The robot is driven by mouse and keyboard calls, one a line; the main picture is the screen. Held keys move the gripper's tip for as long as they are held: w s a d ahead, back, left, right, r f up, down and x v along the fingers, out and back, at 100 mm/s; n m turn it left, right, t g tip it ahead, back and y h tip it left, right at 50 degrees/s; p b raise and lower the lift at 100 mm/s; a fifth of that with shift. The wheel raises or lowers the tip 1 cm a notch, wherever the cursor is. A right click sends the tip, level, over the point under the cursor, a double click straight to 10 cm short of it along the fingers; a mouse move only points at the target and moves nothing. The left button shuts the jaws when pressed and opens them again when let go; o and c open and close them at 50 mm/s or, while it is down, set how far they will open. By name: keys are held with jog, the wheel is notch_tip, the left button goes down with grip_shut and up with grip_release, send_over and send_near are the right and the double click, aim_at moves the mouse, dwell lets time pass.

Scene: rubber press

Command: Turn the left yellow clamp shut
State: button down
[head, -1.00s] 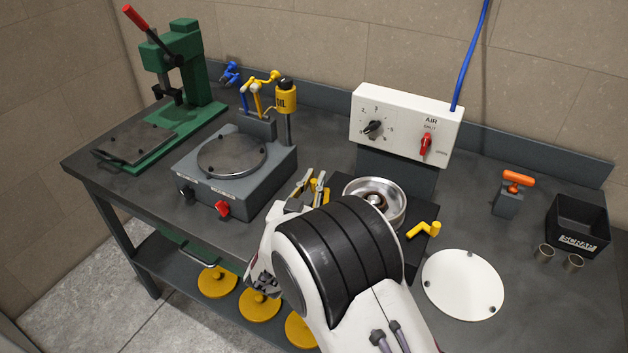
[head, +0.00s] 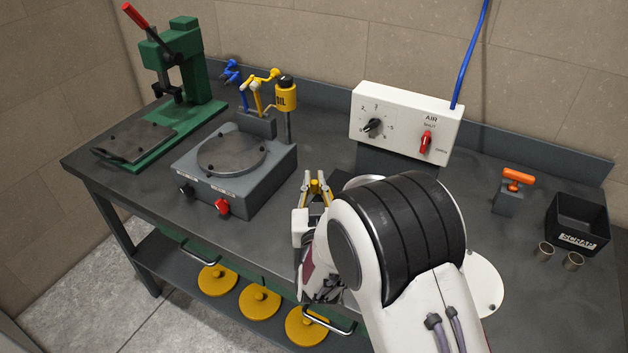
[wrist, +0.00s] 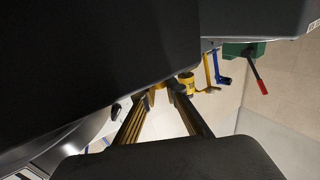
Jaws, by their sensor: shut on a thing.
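My gripper (head: 316,178) is at the middle of the bench, left of the air box, with its fingers pointing to the back wall. A small yellow piece, the left yellow clamp (head: 317,188), shows between the fingers, and the gripper is shut on it. How far the clamp is turned cannot be told. In the wrist view my gripper (wrist: 162,96) shows its two striped fingers, with the clamp hardly visible between them. The round metal dish and the right yellow clamp are hidden behind my arm in the head view.
A grey hotplate unit (head: 237,185) with a red knob stands left of my gripper. A white disc (head: 487,285) is partly covered by my arm. A black scrap bin (head: 578,222) stands far right.

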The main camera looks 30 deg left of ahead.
jog(key=shift+s+d+n+g+y, duration=0.1)
jog(key=shift+d+n+g+y, duration=0.1)
jog(key=shift+n+g+y, duration=0.6)
jog(key=shift+s+y, duration=0.1)
jog(key=shift+y, duration=0.4)
jog(key=c, duration=2)
grip_release()
jog(key=shift+c, duration=0.2)
jog(key=shift+s+d, duration=0.1)
jog(key=v, duration=1.1)
jog(key=shift+s+d, duration=0.25)
jog(key=shift+d, duration=0.05)
jog(key=shift+r, duration=0.1)
